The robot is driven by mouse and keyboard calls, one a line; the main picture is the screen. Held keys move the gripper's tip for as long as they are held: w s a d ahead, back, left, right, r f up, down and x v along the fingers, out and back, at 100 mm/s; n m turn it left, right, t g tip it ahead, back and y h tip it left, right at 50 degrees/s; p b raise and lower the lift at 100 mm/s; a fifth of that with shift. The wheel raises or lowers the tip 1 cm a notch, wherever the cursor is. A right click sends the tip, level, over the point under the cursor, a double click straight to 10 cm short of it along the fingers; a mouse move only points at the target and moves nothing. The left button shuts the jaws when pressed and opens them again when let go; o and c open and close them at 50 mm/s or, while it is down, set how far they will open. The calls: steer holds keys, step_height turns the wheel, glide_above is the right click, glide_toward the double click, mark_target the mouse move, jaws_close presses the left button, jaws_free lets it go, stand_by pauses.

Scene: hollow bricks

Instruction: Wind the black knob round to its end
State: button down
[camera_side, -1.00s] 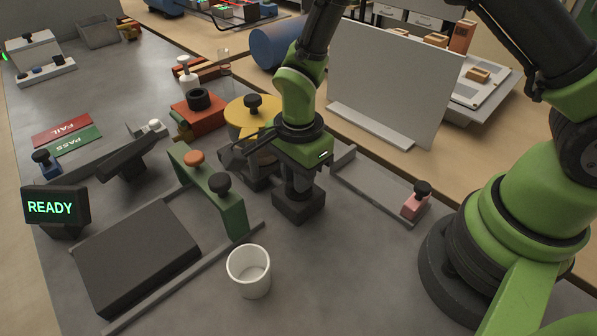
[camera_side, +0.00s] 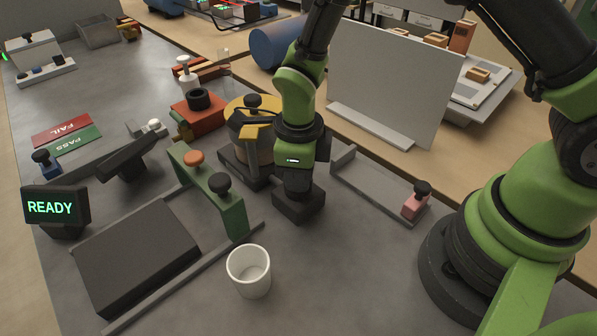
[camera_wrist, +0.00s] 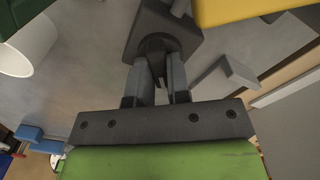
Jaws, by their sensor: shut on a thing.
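The black knob (camera_wrist: 157,44) sits on top of a dark square block (camera_wrist: 183,26) in the wrist view. The same block (camera_side: 298,207) stands on the grey table in the side view, where my gripper hides most of the knob. My gripper (camera_wrist: 158,62) points down at the knob, with one finger on each side, shut on it. In the side view my gripper (camera_side: 297,182) is right above the block, upright. Any mark on the knob showing its turn is not visible.
A yellow-topped drum (camera_side: 238,116) stands close behind and left of my gripper. A green bracket (camera_side: 233,217) with knobs is to the left, and a white cup (camera_side: 249,272) in front. A grey rail with a pink slider (camera_side: 415,206) lies to the right. The display (camera_side: 55,207) reads READY.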

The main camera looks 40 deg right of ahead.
steer(key=shift+m, duration=1.1)
steer(key=c, duration=1.1)
jaws_free()
step_height(320, 180, up, 10)
